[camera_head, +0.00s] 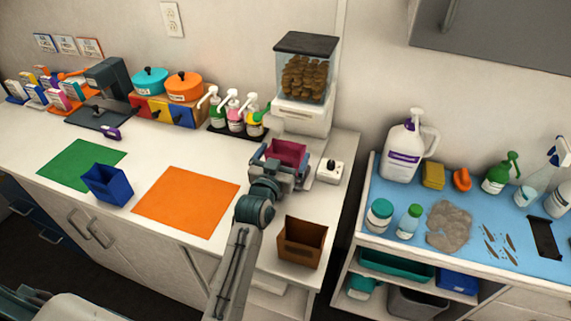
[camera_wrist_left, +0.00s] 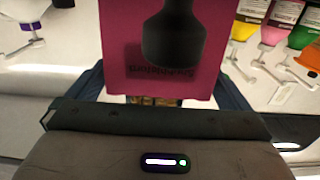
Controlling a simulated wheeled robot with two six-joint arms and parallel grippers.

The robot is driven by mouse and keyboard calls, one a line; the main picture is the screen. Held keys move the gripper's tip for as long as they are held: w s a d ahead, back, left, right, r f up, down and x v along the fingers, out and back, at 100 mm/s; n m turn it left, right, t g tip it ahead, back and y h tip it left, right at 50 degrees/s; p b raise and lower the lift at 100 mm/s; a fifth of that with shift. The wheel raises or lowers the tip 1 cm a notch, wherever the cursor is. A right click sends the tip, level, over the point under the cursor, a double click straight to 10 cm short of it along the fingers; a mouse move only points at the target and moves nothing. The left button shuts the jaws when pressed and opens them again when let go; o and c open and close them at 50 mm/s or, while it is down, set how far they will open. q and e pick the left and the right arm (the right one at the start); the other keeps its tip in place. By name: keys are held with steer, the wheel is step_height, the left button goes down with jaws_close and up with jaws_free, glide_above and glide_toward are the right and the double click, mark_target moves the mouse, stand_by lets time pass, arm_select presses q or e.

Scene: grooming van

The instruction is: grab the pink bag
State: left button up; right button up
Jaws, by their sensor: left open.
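The pink bag (camera_head: 287,151) stands on the white counter in front of the treat dispenser. It fills the upper middle of the left wrist view (camera_wrist_left: 119,60), with a dark printed shape and upside-down lettering on its face. My left gripper (camera_head: 280,165) is at the bag and open, with a finger on either side of it. The wrist view shows dark blue finger parts at both sides of the bag; I cannot tell whether they touch it. The bag's lower part is hidden by the gripper. My right gripper is not in view.
The treat dispenser (camera_head: 304,85) is just behind, with pump bottles (camera_head: 235,118) to the left and a small white box (camera_head: 331,171) to the right. A brown open box (camera_head: 302,243) stands in front. An orange mat (camera_head: 188,201) and blue bin (camera_head: 107,186) lie left.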

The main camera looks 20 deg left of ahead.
arm_select(q)
steer(key=shift+w, duration=1.15)
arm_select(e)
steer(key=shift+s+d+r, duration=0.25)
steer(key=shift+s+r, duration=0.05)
arm_select(q)
steer(key=shift+s, duration=0.1)
steer(key=c, duration=0.9)
steer(key=shift+c, duration=0.2)
